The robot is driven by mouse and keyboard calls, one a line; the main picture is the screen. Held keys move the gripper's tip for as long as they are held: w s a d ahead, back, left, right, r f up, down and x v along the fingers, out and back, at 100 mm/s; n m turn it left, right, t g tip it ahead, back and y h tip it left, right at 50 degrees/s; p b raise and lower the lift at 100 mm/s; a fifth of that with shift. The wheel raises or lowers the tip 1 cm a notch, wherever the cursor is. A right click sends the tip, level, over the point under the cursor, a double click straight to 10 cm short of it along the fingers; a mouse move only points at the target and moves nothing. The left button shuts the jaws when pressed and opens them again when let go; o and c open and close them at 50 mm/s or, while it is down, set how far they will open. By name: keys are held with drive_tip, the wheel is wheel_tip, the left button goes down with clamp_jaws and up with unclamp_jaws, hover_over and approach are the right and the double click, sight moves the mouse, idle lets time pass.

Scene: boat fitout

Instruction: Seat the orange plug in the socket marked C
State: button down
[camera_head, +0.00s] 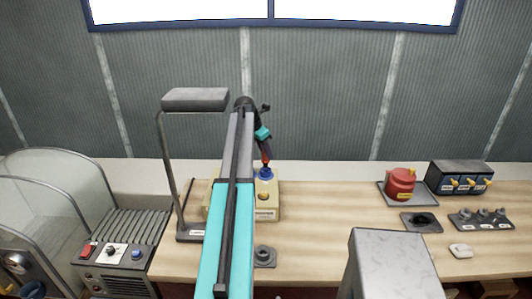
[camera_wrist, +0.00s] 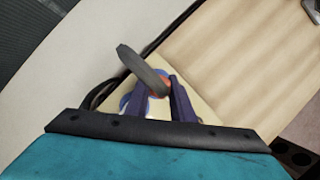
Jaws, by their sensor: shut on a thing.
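My gripper (camera_head: 264,149) is shut on the orange plug (camera_head: 266,158), which shows as a small orange-red piece below the jaws. In the wrist view the plug (camera_wrist: 164,84) is partly hidden between the dark fingers, with a long dark grey piece sticking up beside it. The plug is just above a blue round part (camera_head: 265,174) on a cream box (camera_head: 268,199). I cannot tell whether plug and blue part touch. In the wrist view blue and white (camera_wrist: 127,102) show beside the fingers. My arm hides the box's left part. No socket letter is readable.
A grey lamp-like stand (camera_head: 195,100) rises close left of my arm. The bench between is clear.

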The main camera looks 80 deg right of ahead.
sight(266, 160)
drive_tip(key=shift+f+b, duration=0.35)
drive_tip(key=shift+f, duration=1.75)
idle(1.4)
drive_tip(key=c, duration=1.5)
unclamp_jaws()
drive_tip(key=shift+o, duration=0.2)
drive_tip(key=shift+r, duration=0.1)
drive_tip(key=b+v, duration=0.4)
drive_tip(key=v, duration=0.9)
drive_tip(key=shift+r, duration=0.35)
drive_tip(key=shift+a, duration=0.1)
